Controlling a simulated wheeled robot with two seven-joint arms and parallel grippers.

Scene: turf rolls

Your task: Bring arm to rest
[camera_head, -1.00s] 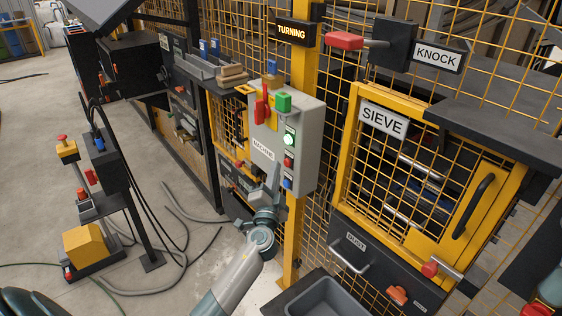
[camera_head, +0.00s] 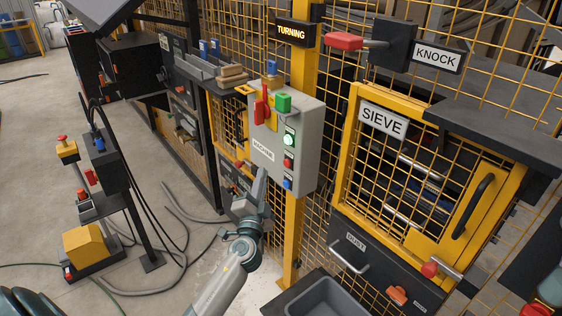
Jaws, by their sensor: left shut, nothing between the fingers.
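My left arm comes in from the bottom of the head view, and my left gripper (camera_head: 262,178) points up just below the grey machine control box (camera_head: 284,140). The gripper is shut and holds nothing. Its fingertips overlap the lower left edge of the box in the picture; I cannot tell whether they touch it. The box carries a red switch handle, a green block, a lit green button and red and blue buttons. My right gripper is not in view.
The yellow-framed SIEVE door (camera_head: 408,185) is on the right, with a dark drawer (camera_head: 370,270) and a grey bin (camera_head: 326,298) below. A red KNOCK handle (camera_head: 344,41) juts out above. A yellow post (camera_head: 294,240) stands behind my arm. A pedestal control (camera_head: 105,165) and hoses are left.

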